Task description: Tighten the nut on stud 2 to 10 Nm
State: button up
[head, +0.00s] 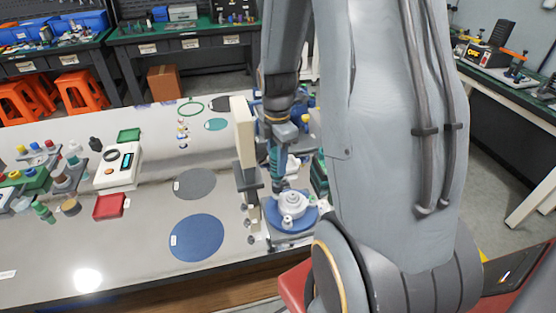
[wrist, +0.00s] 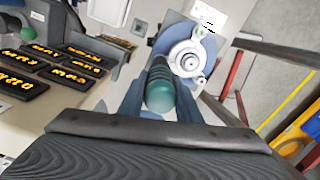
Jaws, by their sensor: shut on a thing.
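My gripper (wrist: 160,75) is shut on a teal-ended tool (wrist: 160,96), seen end-on between its two blue fingers in the wrist view. The tool also shows below my wrist in the head view (head: 275,158). A white round flanged fitting (wrist: 185,58) sits on a blue disc just beyond the tool; it also shows in the head view (head: 292,204). Small lugs with studs or nuts stand at the fitting's edge, one at the top (wrist: 201,32) and one lower (wrist: 201,80). I cannot tell which is stud 2, nor whether the tool touches a nut.
A tall beige post (head: 243,135) stands just left of the fitting. Black labelled blocks (wrist: 60,65) lie to the left in the wrist view. A blue mat (head: 197,238) and a grey mat (head: 194,184) lie bare on the bench. A white meter (head: 118,166) stands further left.

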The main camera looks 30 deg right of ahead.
jog(key=shift+f, duration=0.6)
dwell(1.6)
jog(key=shift+r+p, duration=0.1)
jog(key=shift+p, duration=0.2)
